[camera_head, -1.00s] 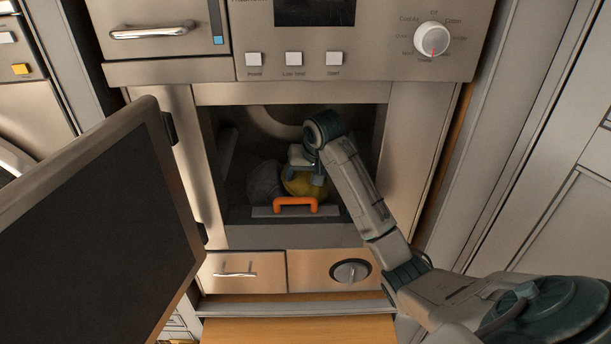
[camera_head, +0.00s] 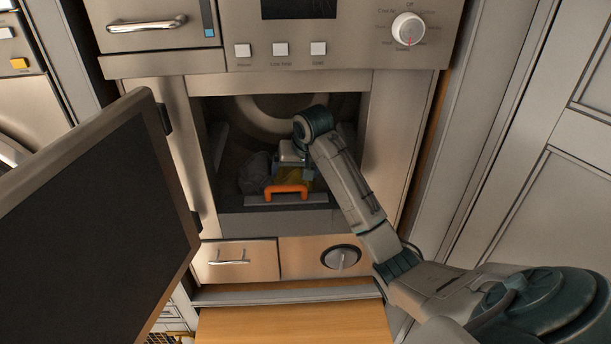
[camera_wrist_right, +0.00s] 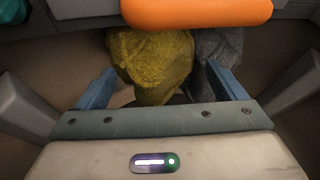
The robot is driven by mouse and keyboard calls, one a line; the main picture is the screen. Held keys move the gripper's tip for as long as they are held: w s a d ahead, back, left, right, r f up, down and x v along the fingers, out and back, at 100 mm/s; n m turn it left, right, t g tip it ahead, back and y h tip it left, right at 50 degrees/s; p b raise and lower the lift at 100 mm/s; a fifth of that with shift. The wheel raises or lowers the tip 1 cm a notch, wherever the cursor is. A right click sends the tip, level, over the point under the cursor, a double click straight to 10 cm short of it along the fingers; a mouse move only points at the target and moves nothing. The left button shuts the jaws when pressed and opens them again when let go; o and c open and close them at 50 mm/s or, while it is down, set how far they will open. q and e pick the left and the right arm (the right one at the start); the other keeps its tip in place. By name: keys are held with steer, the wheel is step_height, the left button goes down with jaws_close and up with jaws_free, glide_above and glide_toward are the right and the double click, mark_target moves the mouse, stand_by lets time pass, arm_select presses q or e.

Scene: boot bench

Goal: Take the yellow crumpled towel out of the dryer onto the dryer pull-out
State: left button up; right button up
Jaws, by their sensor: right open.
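The yellow crumpled towel (camera_head: 296,177) lies inside the open dryer, mostly hidden behind my right gripper (camera_head: 304,172) and the orange handle (camera_head: 287,190). In the right wrist view the yellow towel (camera_wrist_right: 150,55) shows between and beyond the two blue fingers of my right gripper (camera_wrist_right: 161,70), which are spread apart. I cannot tell whether the fingers touch it. The dryer pull-out (camera_head: 290,324) is a wooden board sticking out below the dryer, and its visible part is bare. My left gripper is not in view.
A grey crumpled cloth (camera_head: 255,175) lies left of the yellow towel; it also shows in the right wrist view (camera_wrist_right: 220,48). The orange handle (camera_wrist_right: 195,12) stands at the dryer opening's front edge. The open dark door (camera_head: 90,220) blocks the left side.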

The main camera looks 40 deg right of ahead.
steer(key=v, duration=0.4)
steer(key=shift+s+d+r, duration=0.1)
steer(key=shift+s+r, duration=0.1)
steer(key=shift+s, duration=0.2)
steer(key=s, duration=1)
steer(key=shift+s+a, duration=0.3)
steer(key=shift+s, duration=0.1)
steer(key=shift+s+f, duration=0.1)
steer(key=shift+f, duration=0.1)
